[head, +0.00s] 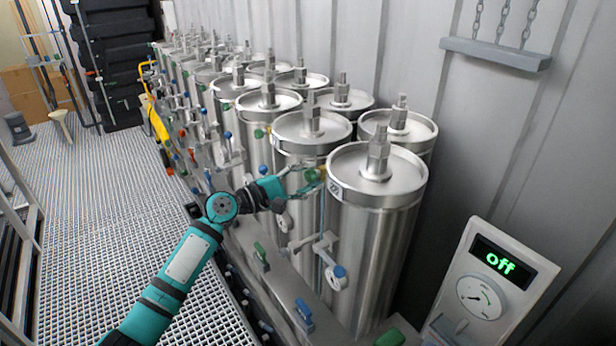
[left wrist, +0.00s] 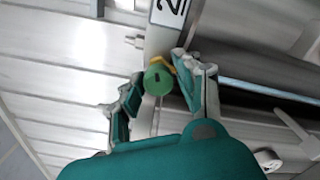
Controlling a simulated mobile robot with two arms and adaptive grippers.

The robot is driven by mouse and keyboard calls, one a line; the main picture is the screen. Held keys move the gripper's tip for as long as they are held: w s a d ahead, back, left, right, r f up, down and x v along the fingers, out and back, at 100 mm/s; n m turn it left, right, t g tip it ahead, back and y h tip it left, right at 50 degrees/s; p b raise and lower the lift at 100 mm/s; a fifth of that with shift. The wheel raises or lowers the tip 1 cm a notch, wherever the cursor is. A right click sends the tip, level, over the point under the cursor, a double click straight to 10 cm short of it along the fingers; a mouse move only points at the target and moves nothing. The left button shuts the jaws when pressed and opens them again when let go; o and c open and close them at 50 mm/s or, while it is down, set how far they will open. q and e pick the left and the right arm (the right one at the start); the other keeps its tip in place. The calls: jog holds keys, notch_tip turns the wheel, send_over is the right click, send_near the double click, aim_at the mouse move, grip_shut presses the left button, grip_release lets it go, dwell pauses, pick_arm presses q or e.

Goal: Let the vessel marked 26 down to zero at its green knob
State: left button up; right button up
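The nearest steel vessel (head: 374,240) stands upright at the front of the rows. Its small label (head: 335,190) starts with a 2, but I cannot read the second digit surely.
More steel vessels (head: 312,130) stand close behind in rows. A panel (head: 490,285) with a dial and a display reading "off" is at the right. Blue and green handles (head: 303,310) line the low rail. Grated floor (head: 75,220) lies open at the left.

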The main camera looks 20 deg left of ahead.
pick_arm(q)
jog(key=shift+o, duration=1.2)
jog(key=shift+a, duration=0.1)
jog(key=v, duration=1.2)
